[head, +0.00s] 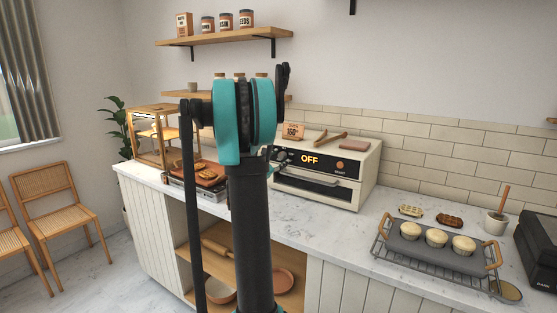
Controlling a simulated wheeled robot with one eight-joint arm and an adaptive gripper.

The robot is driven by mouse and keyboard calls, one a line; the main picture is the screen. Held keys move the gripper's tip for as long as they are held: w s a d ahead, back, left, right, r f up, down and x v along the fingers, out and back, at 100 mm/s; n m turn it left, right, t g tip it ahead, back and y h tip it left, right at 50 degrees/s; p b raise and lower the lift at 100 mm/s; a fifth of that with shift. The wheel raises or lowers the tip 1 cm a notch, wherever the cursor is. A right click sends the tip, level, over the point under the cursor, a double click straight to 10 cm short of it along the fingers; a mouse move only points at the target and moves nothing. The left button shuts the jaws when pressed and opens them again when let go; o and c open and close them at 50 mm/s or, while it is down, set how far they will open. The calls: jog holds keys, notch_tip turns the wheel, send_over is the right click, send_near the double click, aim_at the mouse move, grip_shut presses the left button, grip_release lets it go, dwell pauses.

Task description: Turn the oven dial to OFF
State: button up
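The cream oven (368,180) stands on the marble counter, right of my arm. Its front display (310,160) shows OFF in lit orange letters. A small round orange mark (341,166) is on the panel right of the display. My arm rises through the middle of the view and covers the oven's left edge. Small grey and dark parts (279,154) show at the panel's left end, beside the arm; I cannot tell dial from gripper there. My fingertips are not clearly visible, nor whether they touch the dial.
A price sign (293,132), wooden tongs (330,138) and a reddish block (353,145) lie on top of the oven. A wire rack (410,264) with a tray of muffins is at the right. Bare counter (300,233) lies before the oven. A glass-sided case (150,150) stands left.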

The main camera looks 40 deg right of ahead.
jog(key=v, duration=1.2)
dwell(0.4)
jog(key=shift+f, duration=0.1)
jog(key=s+a+f+m+g+y, duration=0.2)
jog(key=s+a+f+m+y, duration=0.5)
jog(key=s+a+f+m, duration=0.5)
jog(key=s+a+f+m+y, duration=0.1)
jog(key=s+a+f+y, duration=0.2)
jog(key=a, duration=0.3)
jog(key=s+a+f+m+y, duration=0.1)
jog(key=s+a+f+y, duration=0.2)
jog(key=a, duration=0.4)
jog(key=s+a+f+m+g+y, duration=0.1)
jog(key=s+a+f+m+y, duration=0.1)
jog(key=s+a+f, duration=0.3)
notch_tip(320, 180, down, 2)
jog(key=shift+a+y, duration=0.8)
jog(key=shift+a, duration=0.05)
